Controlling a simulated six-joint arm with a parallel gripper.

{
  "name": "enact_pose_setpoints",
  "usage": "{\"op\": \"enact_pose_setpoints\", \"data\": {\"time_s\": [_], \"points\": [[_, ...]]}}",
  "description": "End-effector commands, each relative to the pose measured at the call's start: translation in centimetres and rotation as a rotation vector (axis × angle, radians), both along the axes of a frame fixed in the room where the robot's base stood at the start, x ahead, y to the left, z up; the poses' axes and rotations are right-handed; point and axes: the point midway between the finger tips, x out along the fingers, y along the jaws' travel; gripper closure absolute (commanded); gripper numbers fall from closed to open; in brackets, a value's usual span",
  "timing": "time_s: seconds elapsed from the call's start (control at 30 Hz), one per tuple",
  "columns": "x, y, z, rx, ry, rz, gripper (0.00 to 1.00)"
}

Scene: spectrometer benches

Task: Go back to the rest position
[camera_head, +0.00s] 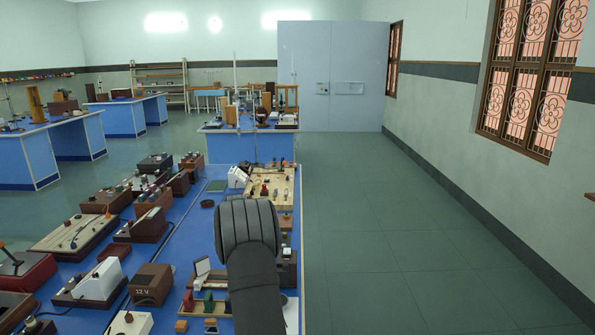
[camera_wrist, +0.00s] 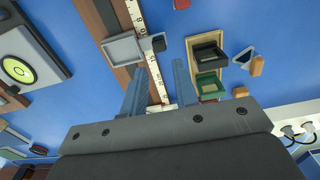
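In the wrist view my gripper (camera_wrist: 159,68) is open. Its two blue-grey fingers stand apart with nothing held between them. Beyond the fingers, a white scale strip (camera_wrist: 136,16) runs along a brown wooden rail (camera_wrist: 100,20) on the blue bench top (camera_wrist: 60,110). A grey rectangular frame (camera_wrist: 122,48) lies across the rail near the left fingertip; whether they touch is unclear. In the head view my dark arm rises over the front bench, and my gripper's fingers are hidden there.
A wooden tray with black and green blocks (camera_wrist: 208,58) lies right of the fingers. A grey device with a yellow-green disc (camera_wrist: 17,69) is at left. Wooden boxes and instruments crowd the bench (camera_head: 190,235) left of my arm. The floor (camera_head: 400,240) on the right is clear.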

Motion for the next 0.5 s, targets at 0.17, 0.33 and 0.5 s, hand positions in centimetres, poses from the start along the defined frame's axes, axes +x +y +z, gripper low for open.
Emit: {"op": "enact_pose_setpoints", "data": {"time_s": [0.17,0.33,0.5], "points": [[-0.1,-0.1,-3.6,-0.001,0.003,0.000,0.73],[0.0,-0.1,-6.0,-0.001,0.003,0.000,0.73],[0.0,-0.4,-6.8,-0.001,-0.001,-0.001,0.73]]}}
